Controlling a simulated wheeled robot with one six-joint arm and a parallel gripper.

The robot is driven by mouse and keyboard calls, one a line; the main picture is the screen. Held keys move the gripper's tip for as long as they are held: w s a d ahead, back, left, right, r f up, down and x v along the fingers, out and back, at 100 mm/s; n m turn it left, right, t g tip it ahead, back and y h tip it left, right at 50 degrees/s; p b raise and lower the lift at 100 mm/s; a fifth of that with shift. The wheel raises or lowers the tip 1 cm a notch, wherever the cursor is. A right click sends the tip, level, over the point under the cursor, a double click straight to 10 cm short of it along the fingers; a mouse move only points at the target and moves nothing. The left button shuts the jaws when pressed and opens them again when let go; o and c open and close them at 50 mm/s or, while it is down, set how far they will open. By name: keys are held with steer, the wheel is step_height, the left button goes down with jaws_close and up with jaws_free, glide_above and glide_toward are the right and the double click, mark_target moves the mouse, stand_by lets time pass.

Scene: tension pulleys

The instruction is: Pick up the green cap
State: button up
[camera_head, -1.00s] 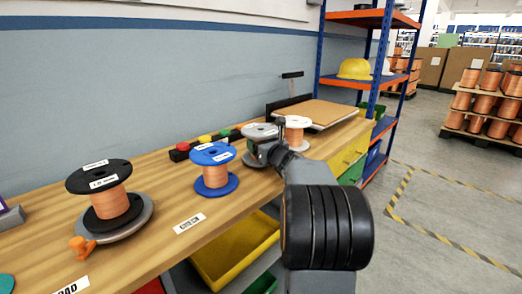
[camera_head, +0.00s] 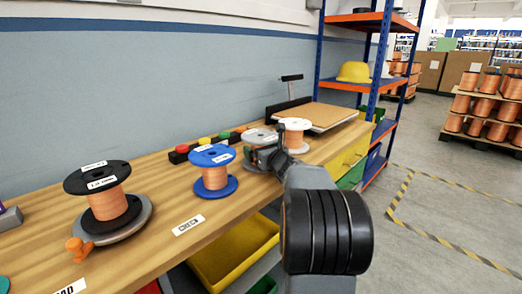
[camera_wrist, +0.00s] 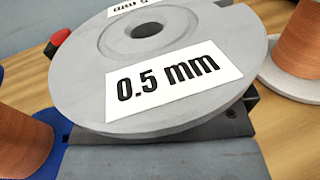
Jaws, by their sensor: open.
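A small green round piece (camera_head: 224,135) sits in the row of coloured pieces on the dark strip behind the spools, in the head view; I take it for the green cap. A teal object (camera_head: 4,284) is cut off at the lower left edge, and I cannot tell what it is. My gripper (camera_head: 264,157) is open at the grey spool (camera_head: 259,136), right of and nearer than the green piece. In the wrist view the grey spool (camera_wrist: 165,60), labelled 0.5 mm, fills the picture and hides much of the jaws. No green cap shows there.
The blue spool (camera_head: 213,165) stands left of my gripper and the white spool (camera_head: 294,131) right of it. A red piece (camera_head: 180,150) is on the strip. A yellow bin (camera_head: 232,255) is below the bench.

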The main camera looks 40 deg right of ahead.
steer(key=shift+r, duration=0.1)
steer(key=shift+s+r+p, duration=0.1)
steer(key=shift+s+p, duration=0.05)
steer(key=shift+p, duration=0.15)
steer(key=p, duration=0.2)
glide_above(281, 181)
steer(key=w, duration=0.2)
steer(key=shift+s+d, duration=0.15)
steer(key=shift+s, duration=0.7)
